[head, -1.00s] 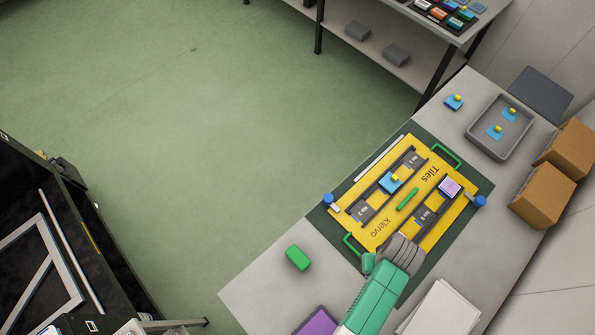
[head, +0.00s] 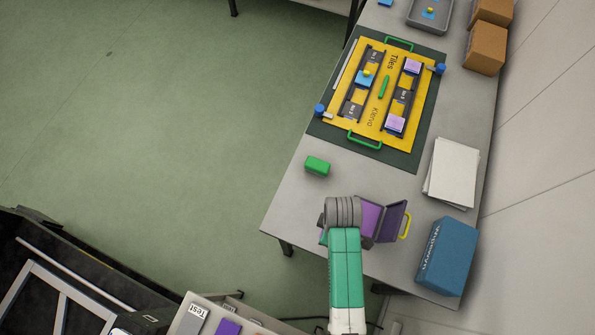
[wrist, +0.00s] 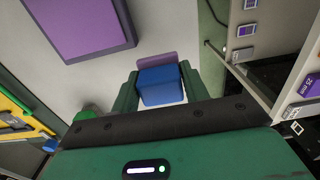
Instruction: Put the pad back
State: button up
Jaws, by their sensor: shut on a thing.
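My gripper (wrist: 156,88) is shut on a blue block-shaped pad (wrist: 160,85) with a purple layer (wrist: 157,60) at its far end. In the head view my gripper is at the front of the table, just left of an open purple case (head: 371,219); its fingertips and the pad are mostly hidden by my arm. The case's darker lid (head: 392,221) stands open on the right, with a yellow handle. In the wrist view a flat purple surface with a dark rim (wrist: 85,20), likely part of this case, lies beyond the pad to the upper left.
The yellow Tiles board (head: 367,124) lies on a dark green mat (head: 420,125), with purple tiles in its right lane. White sheets (head: 452,173) and a blue box (head: 447,255) lie right. The table's left edge is close.

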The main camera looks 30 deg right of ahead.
send_over(299, 215)
jog(key=shift+d+f, duration=0.1)
jog(key=shift+f, duration=0.45)
notch_tip(299, 215, down, 3)
jog(key=shift+w+r+b, duration=0.1)
jog(key=shift+b, duration=0.4)
jog(key=shift+f, duration=0.35)
jog(key=shift+f, duration=0.15)
jog(key=o, duration=0.9)
